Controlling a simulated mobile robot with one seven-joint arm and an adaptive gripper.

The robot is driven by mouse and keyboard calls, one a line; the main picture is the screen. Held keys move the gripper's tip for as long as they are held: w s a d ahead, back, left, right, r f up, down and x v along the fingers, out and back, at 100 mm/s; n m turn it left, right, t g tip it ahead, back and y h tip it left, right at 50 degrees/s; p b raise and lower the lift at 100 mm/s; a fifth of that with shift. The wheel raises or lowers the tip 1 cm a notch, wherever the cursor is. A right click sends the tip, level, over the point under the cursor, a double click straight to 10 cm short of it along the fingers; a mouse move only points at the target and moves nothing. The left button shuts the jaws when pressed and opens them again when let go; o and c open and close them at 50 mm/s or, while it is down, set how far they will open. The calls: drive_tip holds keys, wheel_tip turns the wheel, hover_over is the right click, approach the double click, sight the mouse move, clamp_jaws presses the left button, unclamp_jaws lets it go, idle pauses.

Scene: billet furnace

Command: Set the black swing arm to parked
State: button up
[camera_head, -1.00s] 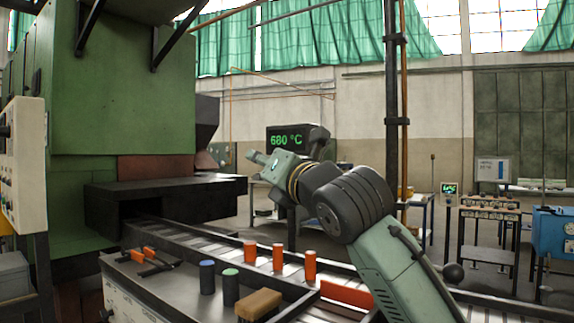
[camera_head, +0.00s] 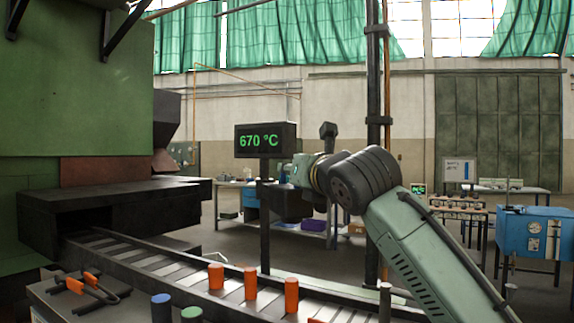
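I cannot pick out the black swing arm for certain. A dark upright piece with a blocky head (camera_head: 328,131) shows just behind my arm, and I cannot tell whether it belongs to the swing arm. My arm reaches up from the lower right, and its wrist is beside the temperature display. My gripper (camera_head: 290,203) is seen at the wrist's far end, dark and foreshortened. Its fingers are hidden, so I cannot tell whether it is open or shut or holds anything.
The display (camera_head: 265,140) reads 670 °C on a black post. Orange-handled tongs (camera_head: 85,283) lie at lower left. A blue cabinet (camera_head: 535,232) stands at right. Floor shows beyond.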

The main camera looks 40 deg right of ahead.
drive_tip(key=p+x, duration=0.1)
drive_tip(key=x, duration=0.4)
clamp_jaws()
idle(0.3)
idle(0.5)
